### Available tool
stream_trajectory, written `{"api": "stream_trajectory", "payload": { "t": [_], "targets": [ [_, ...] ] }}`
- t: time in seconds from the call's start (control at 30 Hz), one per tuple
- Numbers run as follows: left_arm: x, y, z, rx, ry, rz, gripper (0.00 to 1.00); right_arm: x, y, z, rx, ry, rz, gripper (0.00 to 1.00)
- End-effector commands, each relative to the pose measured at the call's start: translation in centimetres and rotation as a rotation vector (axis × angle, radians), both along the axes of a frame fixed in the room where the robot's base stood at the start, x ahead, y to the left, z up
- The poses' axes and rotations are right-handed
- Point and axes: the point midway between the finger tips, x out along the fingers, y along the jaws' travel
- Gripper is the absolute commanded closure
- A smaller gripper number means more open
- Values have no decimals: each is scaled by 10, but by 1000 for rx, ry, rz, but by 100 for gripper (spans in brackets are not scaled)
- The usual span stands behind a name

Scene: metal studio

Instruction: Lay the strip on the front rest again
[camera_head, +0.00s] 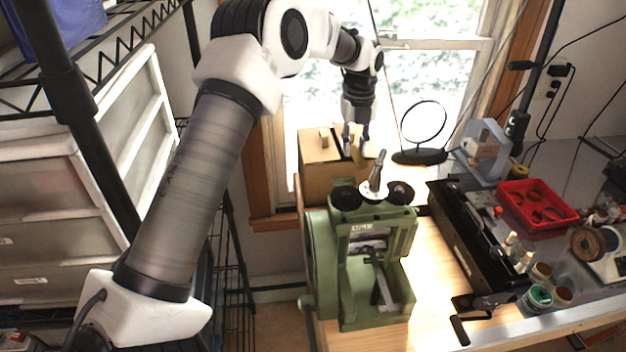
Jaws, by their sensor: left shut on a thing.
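My left gripper (357,146) points down behind the green rolling mill (322,255), close to a cardboard box. It is shut on a small, thin, yellowish piece (361,158), which looks like the strip; only a little of it shows. The mill stands upright on the wooden bench, with dark round knobs and a grey upright handle on top. A grey bar-like rest (381,283) sits at the mill's front, low between its green sides. No strip can be made out on this rest. My right gripper is out of view.
The cardboard box (318,180) stands behind the mill. A round black-framed mirror (424,157) stands to its right. A long black case (458,235), a red tray (563,222) and small jars fill the right side. Bare wood (440,270) lies between mill and case.

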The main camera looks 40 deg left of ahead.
Motion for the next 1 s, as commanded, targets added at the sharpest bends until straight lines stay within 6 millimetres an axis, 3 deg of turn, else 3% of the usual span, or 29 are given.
{"api": "stream_trajectory", "payload": {
  "t": [0.1, 0.47, 1.0],
  "targets": [
    [0, -5, -16, -2, 3, -5, 100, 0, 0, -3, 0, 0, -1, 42],
    [0, -5, -21, -3, 3, -4, 100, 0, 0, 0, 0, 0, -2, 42],
    [0, -6, -110, -2, 3, -4, 100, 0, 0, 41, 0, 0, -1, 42]
  ]
}}
